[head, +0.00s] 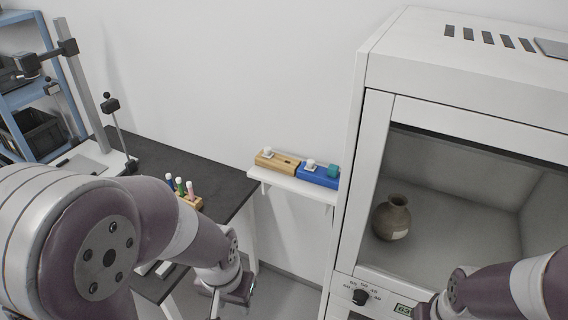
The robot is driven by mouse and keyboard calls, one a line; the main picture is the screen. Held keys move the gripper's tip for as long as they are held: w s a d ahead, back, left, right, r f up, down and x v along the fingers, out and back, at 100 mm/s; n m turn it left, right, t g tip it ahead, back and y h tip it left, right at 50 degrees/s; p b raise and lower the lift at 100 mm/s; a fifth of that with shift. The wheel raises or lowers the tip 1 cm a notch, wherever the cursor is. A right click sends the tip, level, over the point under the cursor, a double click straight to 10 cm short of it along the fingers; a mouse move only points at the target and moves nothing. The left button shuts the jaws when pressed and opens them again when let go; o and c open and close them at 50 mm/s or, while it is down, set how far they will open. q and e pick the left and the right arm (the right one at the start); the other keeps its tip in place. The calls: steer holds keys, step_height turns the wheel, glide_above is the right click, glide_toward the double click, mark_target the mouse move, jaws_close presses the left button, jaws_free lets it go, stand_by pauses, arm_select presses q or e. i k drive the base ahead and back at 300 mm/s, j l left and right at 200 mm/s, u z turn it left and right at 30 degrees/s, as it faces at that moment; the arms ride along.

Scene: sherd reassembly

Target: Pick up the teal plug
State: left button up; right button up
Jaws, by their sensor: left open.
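The teal plug (333,171) sits at the right end of a blue block (318,178), on a small white wall shelf (289,184). A white plug (311,163) stands on the same block, to its left. My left gripper (231,296) is open and hangs low at the bottom centre, below and left of the shelf, well apart from the plug. No object shows between its fingers. My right gripper (426,311) is at the bottom edge, in front of the cabinet, mostly cut off, and its jaws cannot be made out.
A wooden block (277,162) with another white plug (267,153) is left of the blue block. A white cabinet (345,190) rises close to the shelf's right, with a vase (391,218) inside. A dark table (225,178) at left holds colour-capped vials (180,186).

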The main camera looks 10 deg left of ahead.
mark_target(333, 169)
steer(key=i+j+z, duration=0.25)
steer(key=z, duration=0.2)
steer(key=i+j+z, duration=0.15)
steer(key=j+z, duration=0.3)
steer(key=i+j+z, duration=0.15)
steer(key=j+z, duration=0.15)
steer(key=z, duration=0.15)
steer(key=j+z, duration=0.45)
steer(key=i+l, duration=0.05)
